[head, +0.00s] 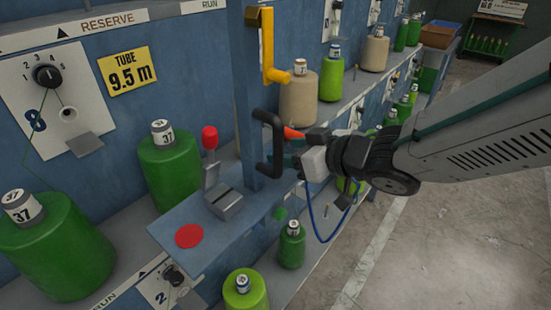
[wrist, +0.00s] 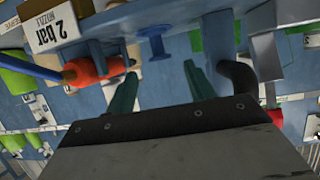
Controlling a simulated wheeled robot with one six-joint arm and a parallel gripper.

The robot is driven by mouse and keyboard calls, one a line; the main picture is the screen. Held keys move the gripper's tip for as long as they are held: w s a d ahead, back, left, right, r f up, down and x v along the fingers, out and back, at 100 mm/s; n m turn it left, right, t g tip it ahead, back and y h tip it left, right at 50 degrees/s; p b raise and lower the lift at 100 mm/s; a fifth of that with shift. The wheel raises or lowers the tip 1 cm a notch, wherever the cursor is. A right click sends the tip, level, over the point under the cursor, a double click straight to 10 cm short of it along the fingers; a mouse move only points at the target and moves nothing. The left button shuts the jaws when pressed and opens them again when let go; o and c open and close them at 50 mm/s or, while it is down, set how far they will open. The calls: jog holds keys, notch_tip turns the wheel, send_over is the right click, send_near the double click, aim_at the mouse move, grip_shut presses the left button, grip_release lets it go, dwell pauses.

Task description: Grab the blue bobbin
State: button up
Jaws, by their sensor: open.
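A small blue bobbin (wrist: 157,44) shows in the wrist view, beyond my fingertips and roughly in line with the gap between them. I cannot make it out in the head view, where my gripper and arm cover part of the rack. My gripper (wrist: 160,69) is open, with its two green fingers apart and nothing between them. In the head view my gripper (head: 289,148) is beside the blue post, close to a black handle. The bobbin appears apart from the fingers.
The black handle (head: 267,150) is close to one finger. An orange nozzle (wrist: 92,69) with a blue hose is close to the other. A yellow crank (head: 268,45) is above. A blue shelf (head: 215,232) bears a red disc (head: 189,236). Green spools (head: 170,170) stand at left.

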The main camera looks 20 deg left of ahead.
jog(key=x, duration=0.3)
jog(key=f+x, duration=0.1)
jog(key=x, duration=0.2)
jog(key=shift+s, duration=0.1)
jog(key=c, duration=1)
